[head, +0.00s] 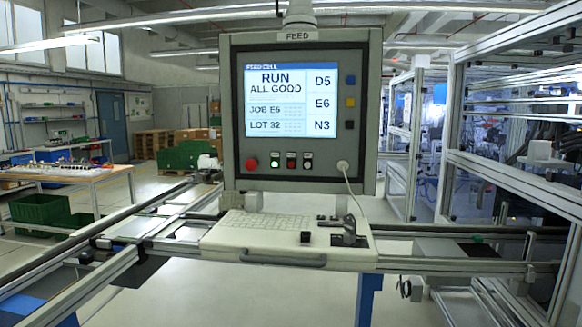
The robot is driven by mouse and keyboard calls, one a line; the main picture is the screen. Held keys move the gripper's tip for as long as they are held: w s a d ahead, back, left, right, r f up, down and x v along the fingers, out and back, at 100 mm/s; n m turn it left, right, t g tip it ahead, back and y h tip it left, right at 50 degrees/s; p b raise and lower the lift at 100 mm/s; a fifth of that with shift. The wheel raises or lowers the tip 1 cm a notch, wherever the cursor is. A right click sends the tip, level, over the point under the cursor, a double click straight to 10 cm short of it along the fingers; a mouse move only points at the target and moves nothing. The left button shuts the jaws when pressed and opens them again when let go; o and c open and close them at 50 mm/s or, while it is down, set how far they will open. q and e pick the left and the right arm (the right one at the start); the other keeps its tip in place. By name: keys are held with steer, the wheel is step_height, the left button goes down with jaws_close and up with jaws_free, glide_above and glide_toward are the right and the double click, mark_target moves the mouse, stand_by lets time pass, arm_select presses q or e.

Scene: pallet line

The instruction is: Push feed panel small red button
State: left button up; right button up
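The feed panel (230,120) is a grey box with the label FEED, hanging upright in the middle of the head view. Its small red button (291,164) sits in the row below the screen, between a small green button (275,164) and a small white one (307,164). A larger red knob (251,165) is at the row's left end. The screen (290,100) reads RUN, ALL GOOD, JOB E6, LOT 32. Neither of my grippers is in view, and nothing covers the small red button.
A white keyboard shelf (230,245) with a front handle and a grey lever (349,232) juts out below the panel. A white cable (353,190) hangs from the panel's lower right. Conveyor rails (130,255) run on both sides. The space before the panel face is clear.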

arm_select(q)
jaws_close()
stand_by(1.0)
